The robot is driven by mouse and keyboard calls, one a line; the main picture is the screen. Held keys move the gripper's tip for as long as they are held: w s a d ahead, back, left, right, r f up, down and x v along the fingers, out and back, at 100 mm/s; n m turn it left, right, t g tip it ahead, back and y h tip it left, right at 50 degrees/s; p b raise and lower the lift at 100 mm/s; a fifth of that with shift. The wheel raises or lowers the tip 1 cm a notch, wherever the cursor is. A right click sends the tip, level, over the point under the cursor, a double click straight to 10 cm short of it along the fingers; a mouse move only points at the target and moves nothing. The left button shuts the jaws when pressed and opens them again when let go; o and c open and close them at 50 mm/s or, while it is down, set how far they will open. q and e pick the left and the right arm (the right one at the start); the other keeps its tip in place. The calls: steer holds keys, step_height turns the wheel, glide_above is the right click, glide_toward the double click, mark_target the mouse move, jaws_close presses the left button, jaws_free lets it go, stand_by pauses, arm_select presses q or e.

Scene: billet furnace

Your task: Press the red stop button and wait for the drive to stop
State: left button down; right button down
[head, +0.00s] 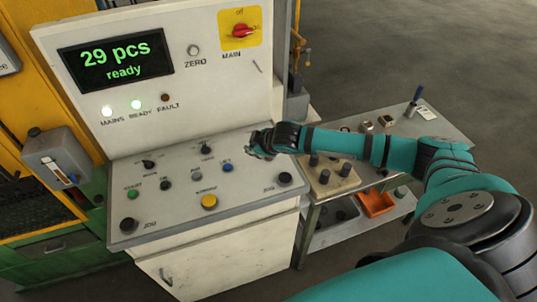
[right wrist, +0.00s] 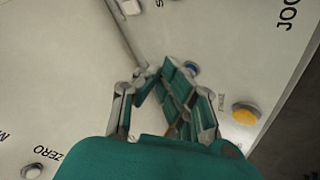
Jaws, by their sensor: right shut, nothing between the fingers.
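The control console (head: 150,215) has a sloped panel with several buttons and small levers. I see a green button (head: 129,194), a blue button (head: 228,168) and a yellow button (head: 209,202). I cannot make out a red push button on the sloped panel. My right gripper (head: 257,147) is shut and empty, over the upper right of the panel; I cannot tell whether it touches. In the right wrist view its fingers (right wrist: 180,112) are near the blue button (right wrist: 192,68) and the yellow button (right wrist: 245,113). My left gripper is not in view.
The display (head: 116,61) reads "29 pcs ready". The mains lamp (head: 107,111) and ready lamp (head: 136,104) glow; the fault lamp (head: 165,97) is dark. A red main switch (head: 243,31) sits on yellow. A side table (head: 448,131) with an orange bin (head: 376,203) stands right.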

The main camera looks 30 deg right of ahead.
steer(key=w+d+r+h, duration=0.1)
steer(key=w+d+r, duration=0.1)
steer(key=d, duration=0.4)
steer(key=shift+w+r+m+t, duration=0.3)
steer(key=shift+r, duration=0.1)
steer(key=shift+d, duration=0.1)
step_height(320, 180, down, 8)
steer(key=b, duration=0.8)
steer(key=shift+f, duration=0.4)
stand_by(0.4)
steer(key=shift+f, duration=0.4)
